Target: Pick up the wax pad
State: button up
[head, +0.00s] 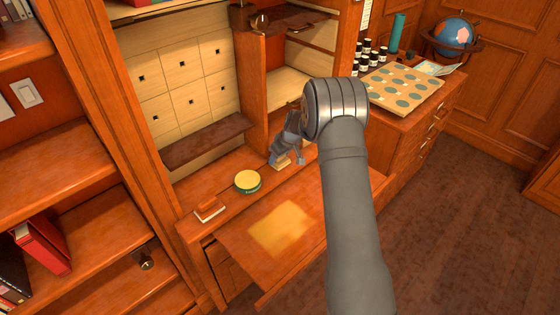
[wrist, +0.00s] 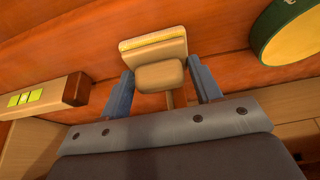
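A small cream block with a yellow strip along its top edge, which I take for the wax pad (wrist: 153,47), lies on the orange-brown wooden desk surface. In the wrist view it is between and just beyond the fingertips of my gripper (wrist: 160,72). The grey-blue fingers stand apart, one on each side of its narrower near part, with slim gaps; contact is not clear. In the head view my gripper (head: 286,158) points down at the desk, and only a pale bit of the pad (head: 283,164) shows beneath it.
A round green-rimmed tin with a yellow top (head: 248,181) stands left of my gripper. A small red-and-white block (head: 209,210) lies further left. A cabinet upright (head: 252,90) rises close behind my gripper.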

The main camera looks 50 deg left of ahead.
jog(key=c, duration=0.3)
jog(key=shift+c, duration=0.2)
jog(key=shift+r, duration=0.55)
jog(key=v, duration=0.4)
jog(key=shift+w+a, duration=0.25)
jog(key=shift+w, duration=0.05)
jog(key=w+d+r, duration=0.4)
jog(key=d+r, duration=0.2)
jog(key=d, duration=0.3)
jog(key=shift+w+d, duration=0.15)
jog(key=shift+d, duration=0.1)
jog(key=shift+r, duration=0.1)
